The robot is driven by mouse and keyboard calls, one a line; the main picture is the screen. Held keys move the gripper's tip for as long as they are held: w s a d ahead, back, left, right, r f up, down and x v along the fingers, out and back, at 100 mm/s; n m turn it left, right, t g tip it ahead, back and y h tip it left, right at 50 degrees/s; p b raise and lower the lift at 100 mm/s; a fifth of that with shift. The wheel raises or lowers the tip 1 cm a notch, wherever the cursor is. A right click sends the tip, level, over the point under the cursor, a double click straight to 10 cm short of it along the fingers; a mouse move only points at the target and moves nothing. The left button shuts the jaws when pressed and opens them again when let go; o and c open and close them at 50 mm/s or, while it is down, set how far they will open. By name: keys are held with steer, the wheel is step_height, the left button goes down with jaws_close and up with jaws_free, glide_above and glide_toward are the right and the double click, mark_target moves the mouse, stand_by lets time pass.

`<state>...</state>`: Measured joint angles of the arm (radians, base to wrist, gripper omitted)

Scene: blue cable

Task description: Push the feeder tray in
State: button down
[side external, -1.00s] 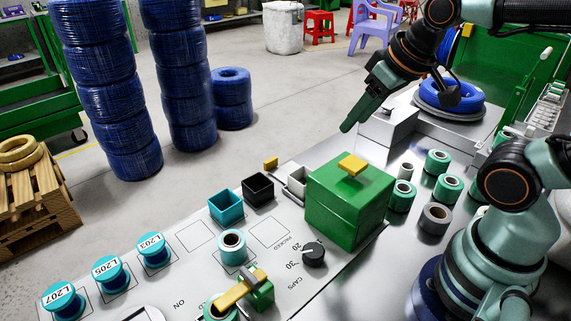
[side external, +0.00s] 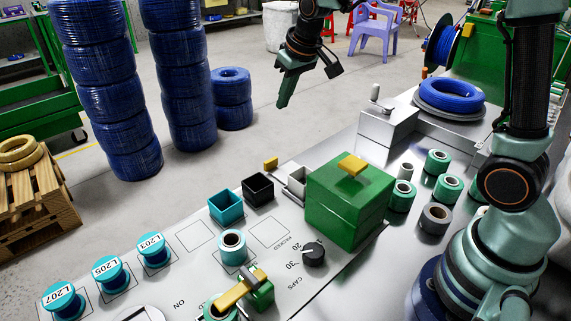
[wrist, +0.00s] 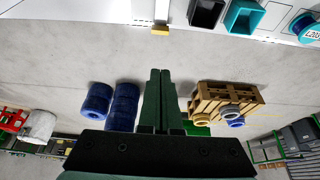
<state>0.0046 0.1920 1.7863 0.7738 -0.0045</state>
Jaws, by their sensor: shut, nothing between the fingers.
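A small yellow tab (side external: 271,163) stands at the far edge of the bench, beside the green box (side external: 347,205). I take it to be the handle of the feeder tray. In the wrist view the yellow tab (wrist: 160,29) sits on the end of a narrow grey strip (wrist: 162,11) that sticks out past the bench edge. My gripper (side external: 282,105) is shut and empty, pointing down in the air beyond the bench's far edge, above and apart from the tab. In the wrist view the shut fingertips (wrist: 160,72) lie below the tab in the picture, with floor behind them.
A metal block with a crank (side external: 387,125) and a blue cable coil (side external: 450,94) are farther back. Open floor lies beyond the bench.

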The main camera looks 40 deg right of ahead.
glide_above(274, 171)
steer(key=w, duration=0.4)
step_height(274, 171, down, 9)
step_height(274, 171, down, 10)
steer(key=s, duration=0.1)
steer(key=shift+g, duration=0.3)
steer(key=shift+s+d+r, duration=0.1)
steer(key=shift+s, duration=2.3)
steer(key=shift+w, duration=0.15)
